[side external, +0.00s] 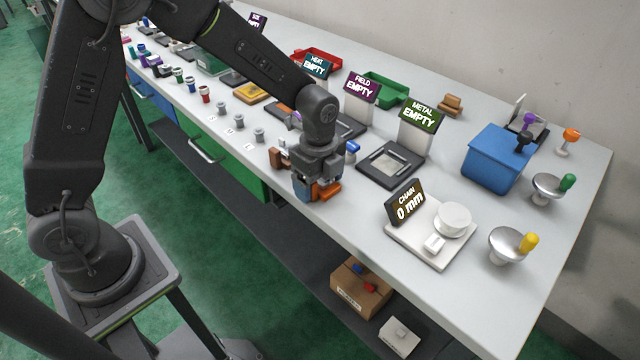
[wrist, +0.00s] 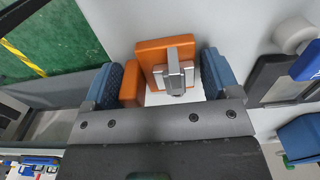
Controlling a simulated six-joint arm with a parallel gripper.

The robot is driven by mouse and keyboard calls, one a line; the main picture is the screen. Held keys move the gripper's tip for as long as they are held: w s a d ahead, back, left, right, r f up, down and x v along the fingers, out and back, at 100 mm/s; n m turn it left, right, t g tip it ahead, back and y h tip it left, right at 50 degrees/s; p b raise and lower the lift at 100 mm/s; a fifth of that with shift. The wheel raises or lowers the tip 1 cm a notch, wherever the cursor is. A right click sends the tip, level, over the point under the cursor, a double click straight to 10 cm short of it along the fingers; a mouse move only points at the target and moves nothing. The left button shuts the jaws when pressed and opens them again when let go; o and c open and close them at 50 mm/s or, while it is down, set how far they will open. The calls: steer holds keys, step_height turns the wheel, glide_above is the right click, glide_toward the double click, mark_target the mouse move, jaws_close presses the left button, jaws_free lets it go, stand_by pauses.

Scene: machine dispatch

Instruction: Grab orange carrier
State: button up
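The orange carrier (side external: 327,190) stands on the near edge of the white table, under my gripper (side external: 315,187). In the wrist view the orange carrier (wrist: 153,49) has a grey metal piece on it and lies between the two blue fingers of my gripper (wrist: 160,76). The fingers are spread, one on each side of it. The left finger is close to the carrier's orange side part; whether they touch is unclear. A narrow gap shows at the right finger. In the side view my gripper hides part of the carrier.
A brown block (side external: 277,158) stands just left of my gripper. A dark square tray (side external: 364,178) lies behind, and a white scale with a CHAIN sign (side external: 405,203) stands to the right. A blue bin (side external: 490,163) is further right. Small grey weights (side external: 259,136) line the front edge.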

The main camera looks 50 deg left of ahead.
steer(key=c, duration=0.7)
steer(key=shift+r, duration=0.1)
